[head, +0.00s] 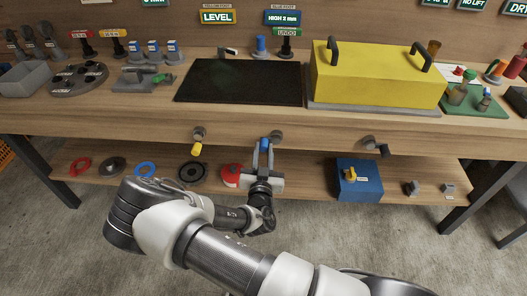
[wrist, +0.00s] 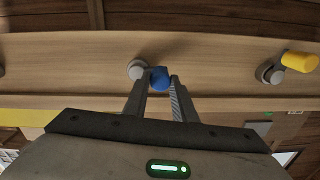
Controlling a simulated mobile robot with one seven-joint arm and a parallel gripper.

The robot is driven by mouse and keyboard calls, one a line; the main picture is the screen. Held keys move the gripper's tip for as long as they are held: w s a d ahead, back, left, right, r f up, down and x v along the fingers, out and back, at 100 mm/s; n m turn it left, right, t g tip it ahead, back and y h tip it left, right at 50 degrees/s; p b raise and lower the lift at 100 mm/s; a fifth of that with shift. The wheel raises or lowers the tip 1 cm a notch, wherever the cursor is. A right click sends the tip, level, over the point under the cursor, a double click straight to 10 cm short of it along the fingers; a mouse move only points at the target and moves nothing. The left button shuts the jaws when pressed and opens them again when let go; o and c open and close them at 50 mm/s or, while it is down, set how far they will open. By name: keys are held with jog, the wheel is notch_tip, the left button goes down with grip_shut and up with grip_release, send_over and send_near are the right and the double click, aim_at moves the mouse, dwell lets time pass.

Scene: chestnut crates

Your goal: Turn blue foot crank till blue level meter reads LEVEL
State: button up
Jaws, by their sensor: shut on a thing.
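The blue foot crank (head: 264,145) sticks out of the front of the bench, its grey hub (head: 276,135) just up and right of the blue handle. My gripper (head: 263,156) is shut on this handle from the front. In the wrist view, the blue handle (wrist: 160,78) sits between my two fingertips (wrist: 160,86), with the hub (wrist: 137,69) to its left. The blue level meter (head: 283,18) at the back of the bench reads HIGH 2 mm. The yellow level meter (head: 217,17) beside it reads LEVEL.
A yellow-handled crank (head: 196,148) is left of mine, and a grey-black crank (head: 376,146) is to the right. The shelf below holds several discs, a red round object (head: 231,175) and a blue box (head: 359,182). A yellow cover (head: 365,75) stands on the bench.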

jog(key=shift+s+d+f+n+b, duration=0.1)
jog(key=shift+d+f+n+b, duration=0.8)
jog(key=shift+n, duration=1.6)
jog(key=shift+w+d+f+n+b, duration=0.1)
jog(key=shift+f+n+b, duration=0.35)
jog(key=shift+n+b, duration=1.55)
jog(key=shift+s+d+f+n+b, duration=0.1)
jog(key=shift+d+f+n+b, duration=0.5)
jog(key=shift+n, duration=2.4)
jog(key=shift+f, duration=0.1)
jog(key=o, duration=1)
jog(key=shift+o, duration=0.2)
jog(key=s+p, duration=0.2)
jog(key=s, duration=1.5)
jog(key=shift+s+a+r, duration=0.25)
jog(key=shift+a+r, duration=0.05)
jog(key=shift+a, duration=0.05)
